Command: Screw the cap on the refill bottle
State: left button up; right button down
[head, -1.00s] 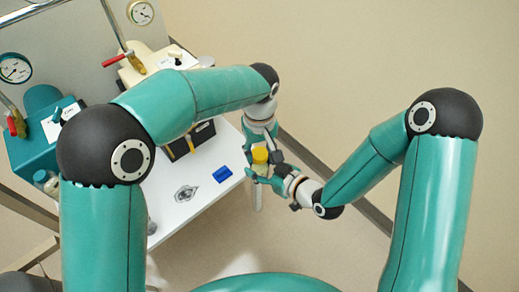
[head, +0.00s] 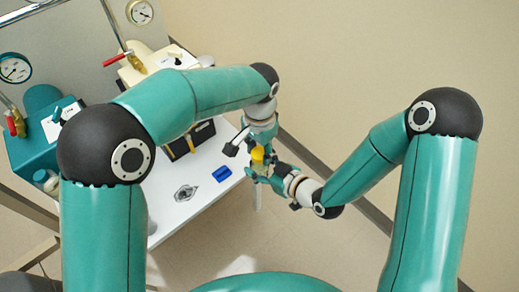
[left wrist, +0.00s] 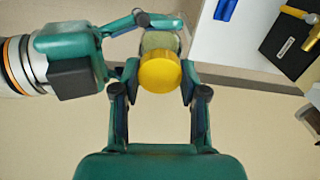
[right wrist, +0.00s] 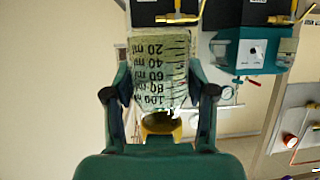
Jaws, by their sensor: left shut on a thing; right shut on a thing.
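The yellow cap (head: 258,154) is between the fingertips of my left gripper (left wrist: 160,84), which is shut on it. In the left wrist view the cap (left wrist: 159,73) is seen face-on, with the clear bottle (left wrist: 158,41) right behind it. My right gripper (right wrist: 160,84) is shut on the bottle's body. In the right wrist view the refill bottle (right wrist: 160,66) shows black ml marks, with part of the yellow cap (right wrist: 161,125) at its end. The cap is at the bottle's mouth; how far its thread is engaged cannot be seen.
A white table (head: 178,215) lies to the left of my grippers, with a blue block (head: 222,173) and a grey metal fixture (head: 186,193) on it. A black case (head: 190,142) and equipment with gauges stand farther back. The grippers are out beyond the table's right edge.

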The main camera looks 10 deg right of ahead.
pick_arm(q)
jog(key=o, duration=1.3)
jog(key=shift+r, duration=0.15)
jog(key=shift+r, duration=2.15)
jog(key=shift+c, duration=0.5)
notch_tip(320, 180, up, 4)
jog(key=n, duration=0.3)
jog(key=shift+f, duration=0.25)
jog(key=shift+f, duration=0.15)
